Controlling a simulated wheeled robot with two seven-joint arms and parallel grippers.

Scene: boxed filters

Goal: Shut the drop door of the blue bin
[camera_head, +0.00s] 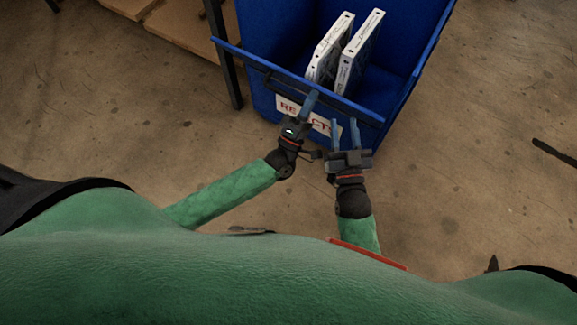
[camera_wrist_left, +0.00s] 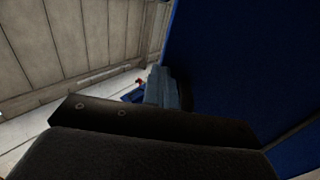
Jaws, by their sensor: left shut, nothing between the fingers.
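The blue bin (camera_head: 394,45) stands at the top middle of the head view. Its drop door (camera_head: 237,54) is on the side nearest me, seen as a long blue edge above a dark strip and a white label with red letters. I cannot tell its exact angle. My left gripper (camera_head: 311,97) is shut and empty, its fingertips against or just in front of the door's edge. In the left wrist view its fingers (camera_wrist_left: 163,88) are beside a large blue panel (camera_wrist_left: 245,75). My right gripper (camera_head: 344,126) has its fingers apart, low in front of the label's right end.
Two white boxed filters (camera_head: 329,50) (camera_head: 360,52) stand upright inside the bin, behind the door. A dark post (camera_head: 226,65) and wooden boards (camera_head: 183,25) are left of the bin. The concrete floor (camera_head: 470,150) to the right is mostly clear.

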